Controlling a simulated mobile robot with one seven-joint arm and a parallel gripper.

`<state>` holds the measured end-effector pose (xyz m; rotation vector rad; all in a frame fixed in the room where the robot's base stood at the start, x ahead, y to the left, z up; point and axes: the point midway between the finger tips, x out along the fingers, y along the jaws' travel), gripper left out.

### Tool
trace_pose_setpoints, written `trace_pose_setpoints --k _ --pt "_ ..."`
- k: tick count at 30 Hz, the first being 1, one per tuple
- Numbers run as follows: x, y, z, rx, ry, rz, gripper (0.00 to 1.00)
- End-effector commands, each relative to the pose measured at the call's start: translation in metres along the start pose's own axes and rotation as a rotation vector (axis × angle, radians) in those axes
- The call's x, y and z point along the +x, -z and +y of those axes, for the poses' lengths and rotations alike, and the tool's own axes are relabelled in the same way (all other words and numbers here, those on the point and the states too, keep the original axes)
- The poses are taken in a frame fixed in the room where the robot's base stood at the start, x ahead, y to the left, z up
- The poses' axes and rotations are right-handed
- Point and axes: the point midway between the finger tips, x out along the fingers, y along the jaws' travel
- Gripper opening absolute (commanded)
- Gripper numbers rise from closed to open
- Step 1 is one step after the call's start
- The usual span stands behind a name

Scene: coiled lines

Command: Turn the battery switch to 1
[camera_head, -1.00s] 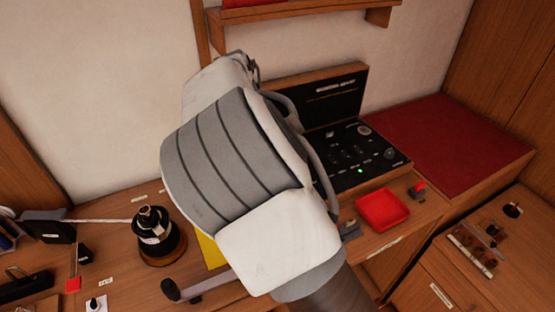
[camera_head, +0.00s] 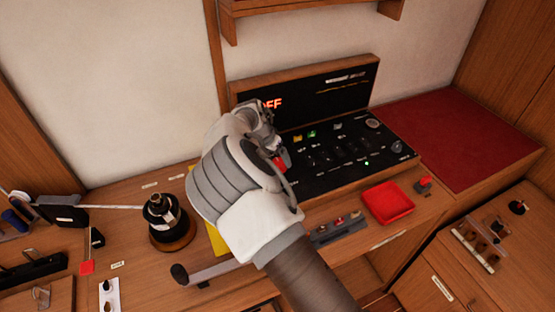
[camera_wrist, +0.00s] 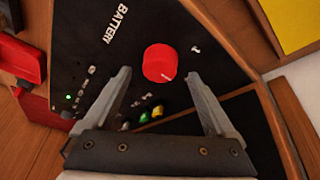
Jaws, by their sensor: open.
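The battery switch is a round red knob (camera_wrist: 162,63) on the black panel (camera_wrist: 75,38), beside the white word BATTERY, in the wrist view. A short white line on the knob points toward its lower right. A small white mark, likely the 1, lies to its upper right. In the head view a bit of the red knob (camera_head: 282,161) shows beside my gripper, which hides the rest. My gripper (camera_wrist: 156,76) is open, its fingers apart on either side of the knob in the picture. I cannot tell whether they touch it.
The upright back panel shows red letters, partly hidden, ending in FF (camera_head: 272,103). Green and yellow switches sit near the knob. A dark winch (camera_head: 166,222) stands left.

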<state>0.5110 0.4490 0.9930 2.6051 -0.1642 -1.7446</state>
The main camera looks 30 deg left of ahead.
Motion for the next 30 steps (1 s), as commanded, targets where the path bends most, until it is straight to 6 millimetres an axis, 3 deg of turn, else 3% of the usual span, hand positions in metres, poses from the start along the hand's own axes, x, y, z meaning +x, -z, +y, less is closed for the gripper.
trace_pose_setpoints --k 7,18,30 --pt "0.025 0.0 0.0 0.0 0.0 0.0 0.9" --pt "0.028 0.0 -0.001 0.0 0.001 0.0 0.89" --pt "0.028 0.0 -0.001 -0.001 0.001 -0.001 0.17"
